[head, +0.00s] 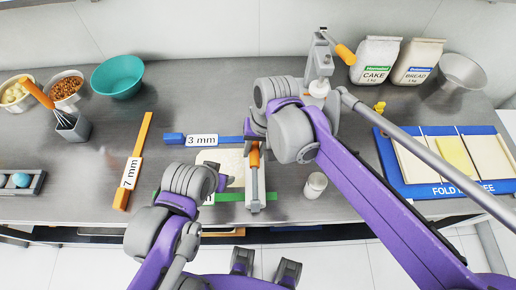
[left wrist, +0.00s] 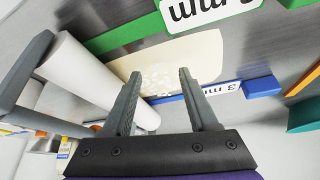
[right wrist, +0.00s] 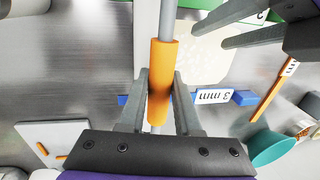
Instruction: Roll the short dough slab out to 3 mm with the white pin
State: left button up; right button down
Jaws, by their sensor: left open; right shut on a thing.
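The pale dough slab (head: 228,158) lies flat between the blue 3 mm strip (head: 200,140) and the green strip (head: 262,197). In the left wrist view the dough (left wrist: 180,60) has white specks on it. The white pin (left wrist: 85,65) with its grey frame stands across the strips at one end of the dough. My right gripper (right wrist: 160,90) is shut on the pin's orange handle (right wrist: 161,75). My left gripper (left wrist: 160,80) is open and empty above the dough, beside the pin. My arms hide part of the slab in the head view.
An orange 7 mm strip (head: 132,165) lies to the left. A small white jar (head: 315,185) stands right of the pin. A blue tray (head: 400,185) lies further right. Bowls, a whisk cup (head: 74,127) and flour bags (head: 375,60) stand around the bench.

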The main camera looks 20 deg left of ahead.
pick_arm(q)
jog(key=shift+f, duration=0.1)
pick_arm(e)
jog(key=shift+s+a+f, duration=0.1)
jog(key=shift+s+a, duration=0.1)
jog(key=shift+a, duration=0.3)
jog(key=shift+s+a, duration=0.15)
jog(key=shift+a, duration=0.35)
jog(key=shift+w+d, duration=0.2)
jog(key=shift+d, duration=0.3)
jog(key=shift+w+d, duration=0.15)
jog(key=shift+d, duration=0.35)
jog(key=shift+w+d, duration=0.2)
jog(key=shift+d, duration=0.75)
jog(key=shift+s+a, duration=0.25)
jog(key=shift+a, duration=0.8)
jog(key=shift+s+a+f, duration=0.1)
jog(key=shift+s+a, duration=0.1)
jog(key=shift+a, duration=0.25)
jog(key=shift+s+a, duration=0.15)
jog(key=shift+a, duration=0.3)
